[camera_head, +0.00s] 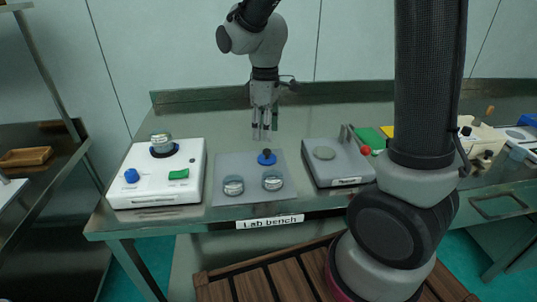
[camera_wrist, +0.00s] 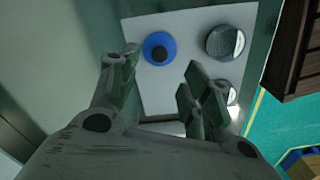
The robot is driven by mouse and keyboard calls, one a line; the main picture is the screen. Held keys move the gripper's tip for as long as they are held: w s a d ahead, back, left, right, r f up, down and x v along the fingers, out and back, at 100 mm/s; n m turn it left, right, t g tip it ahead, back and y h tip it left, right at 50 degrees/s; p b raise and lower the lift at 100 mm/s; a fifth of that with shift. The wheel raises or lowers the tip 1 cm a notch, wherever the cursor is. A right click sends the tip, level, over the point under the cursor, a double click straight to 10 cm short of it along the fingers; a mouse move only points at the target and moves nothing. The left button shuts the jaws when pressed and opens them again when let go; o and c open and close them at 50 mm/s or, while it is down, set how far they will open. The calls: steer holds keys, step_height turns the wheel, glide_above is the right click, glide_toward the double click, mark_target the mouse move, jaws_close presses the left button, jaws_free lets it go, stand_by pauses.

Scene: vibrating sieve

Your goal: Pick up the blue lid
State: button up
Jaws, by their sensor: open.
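The blue lid (camera_head: 267,158) is a small blue disc with a dark knob, lying at the back of a grey mat (camera_head: 233,165) on the lab bench. In the wrist view the blue lid (camera_wrist: 159,48) lies on the pale mat (camera_wrist: 190,92), beyond and between the fingers. My gripper (camera_head: 263,135) hangs pointing down above and just behind the lid, apart from it. In the wrist view my gripper's fingers (camera_wrist: 157,72) are spread with nothing between them.
Two round metal sieves (camera_head: 233,186) (camera_head: 272,181) stand on the mat in front of the lid. A white machine (camera_head: 133,195) with another round part on top is at left. Bare bench lies behind the mat.

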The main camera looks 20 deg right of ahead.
mark_target(267, 150)
steer(key=shift+f, duration=0.15)
step_height(267, 150, down, 8)
steer(key=shift+d+r, duration=0.15)
steer(key=shift+r, duration=0.05)
steer(key=shift+c, duration=0.4)
jaws_close()
